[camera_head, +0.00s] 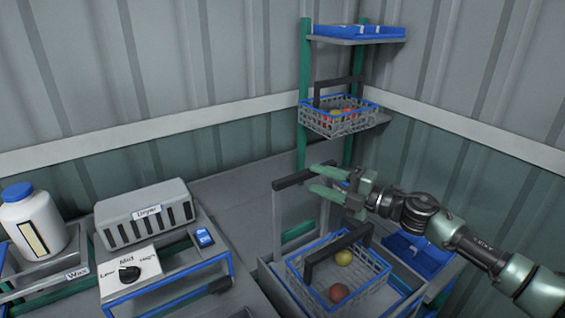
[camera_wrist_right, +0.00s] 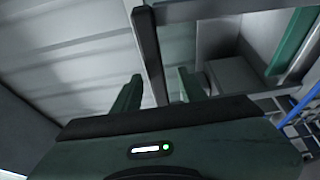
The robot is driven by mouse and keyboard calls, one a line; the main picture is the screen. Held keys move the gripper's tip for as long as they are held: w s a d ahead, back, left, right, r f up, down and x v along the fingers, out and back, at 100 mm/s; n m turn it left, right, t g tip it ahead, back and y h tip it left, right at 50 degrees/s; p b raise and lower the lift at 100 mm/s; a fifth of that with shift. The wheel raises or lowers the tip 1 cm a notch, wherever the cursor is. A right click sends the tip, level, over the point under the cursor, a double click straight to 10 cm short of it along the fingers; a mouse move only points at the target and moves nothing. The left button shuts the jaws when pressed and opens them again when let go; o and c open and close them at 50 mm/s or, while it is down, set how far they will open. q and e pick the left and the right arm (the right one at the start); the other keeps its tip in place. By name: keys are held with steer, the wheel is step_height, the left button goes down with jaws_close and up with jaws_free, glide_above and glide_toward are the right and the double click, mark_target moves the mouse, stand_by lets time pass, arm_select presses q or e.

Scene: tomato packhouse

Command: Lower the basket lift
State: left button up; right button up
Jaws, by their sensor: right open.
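My left gripper is not in view.
A grey dryer (camera_head: 143,215) with a dial panel (camera_head: 130,270) and a white bottle (camera_head: 32,222) stand at left. A shelf rack (camera_head: 305,75) at the back holds another tomato basket (camera_head: 340,120) and a blue tray (camera_head: 360,32). Blue crates (camera_head: 420,255) lie below my right arm.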

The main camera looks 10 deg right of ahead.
mark_target(310, 174)
steer(key=w+a+p, duration=0.1)
steer(key=w+a+r+p, duration=0.1)
steer(key=a, duration=0.1)
steer(key=shift+w, duration=0.25)
steer(key=x, duration=0.3)
steer(key=shift+f+p, duration=0.3)
steer(key=shift+p, duration=0.05)
steer(key=c, duration=0.8)
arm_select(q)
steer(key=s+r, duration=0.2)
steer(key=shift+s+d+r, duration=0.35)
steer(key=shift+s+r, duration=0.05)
arm_select(e)
jaws_close()
